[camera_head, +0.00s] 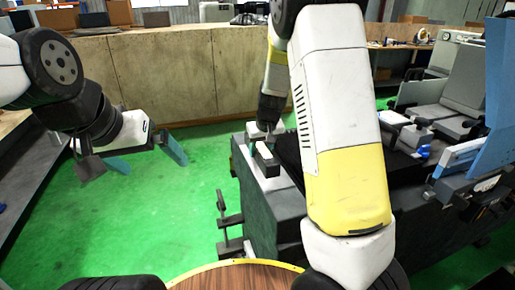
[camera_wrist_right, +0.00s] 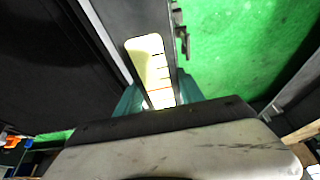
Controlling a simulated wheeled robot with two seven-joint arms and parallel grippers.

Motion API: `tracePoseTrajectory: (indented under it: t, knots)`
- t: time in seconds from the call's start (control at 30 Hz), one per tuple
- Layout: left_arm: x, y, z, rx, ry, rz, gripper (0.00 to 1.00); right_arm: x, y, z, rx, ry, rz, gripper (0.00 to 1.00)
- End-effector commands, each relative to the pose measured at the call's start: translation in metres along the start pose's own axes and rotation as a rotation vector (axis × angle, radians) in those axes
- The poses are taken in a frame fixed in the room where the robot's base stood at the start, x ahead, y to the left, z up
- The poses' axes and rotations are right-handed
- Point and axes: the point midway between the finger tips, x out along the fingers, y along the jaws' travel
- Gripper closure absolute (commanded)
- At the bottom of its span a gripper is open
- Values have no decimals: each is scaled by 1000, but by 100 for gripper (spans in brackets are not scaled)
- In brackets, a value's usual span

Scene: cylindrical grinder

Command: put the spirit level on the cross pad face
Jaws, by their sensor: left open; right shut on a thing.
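My left gripper (camera_head: 143,160) hangs open and empty over the green floor at the left of the head view. My right gripper (camera_head: 266,134) is at the near left end of the grinder, partly hidden by my right arm. In the right wrist view, its teal fingers (camera_wrist_right: 158,95) are shut on a pale yellow piece with dark cross lines, which looks like the spirit level (camera_wrist_right: 150,62). The level lies over a grey machine surface (camera_wrist_right: 118,18), which looks like the cross pad face; I cannot tell whether they touch. In the head view, the level is not clearly distinguishable.
The dark grinder body (camera_head: 262,205) fills the centre right, with handles (camera_head: 228,220) jutting from its left side. A blue panel (camera_head: 490,110) stands at the right. A wooden round top (camera_head: 235,277) is at the front. Green floor (camera_head: 150,225) is clear at left.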

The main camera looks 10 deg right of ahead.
Motion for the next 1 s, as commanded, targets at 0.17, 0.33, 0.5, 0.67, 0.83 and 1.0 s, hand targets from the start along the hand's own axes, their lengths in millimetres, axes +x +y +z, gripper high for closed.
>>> tracePoseTrajectory:
  t: [0.17, 0.33, 0.5, 0.67, 0.83, 1.0]
  knots:
    - [0, 0, 0, 0, 0, 0, 0, 7, 14, -15, 0, 4, 0, 100]
    - [0, 0, 0, 0, 0, 0, 0, 11, 22, -23, 1, 4, 1, 100]
    - [0, 0, 0, 0, 0, 0, 0, 34, 22, -13, 1, 0, -1, 100]
    - [0, 0, 0, 0, 0, 0, 0, 44, 22, -9, 0, 3, 0, 100]
    - [0, 0, 0, 0, 0, 0, 0, 44, 21, -10, -1, 4, 0, 100]
    - [0, 0, 0, 0, 0, 0, 0, 46, 22, -9, 0, 4, 0, 100]
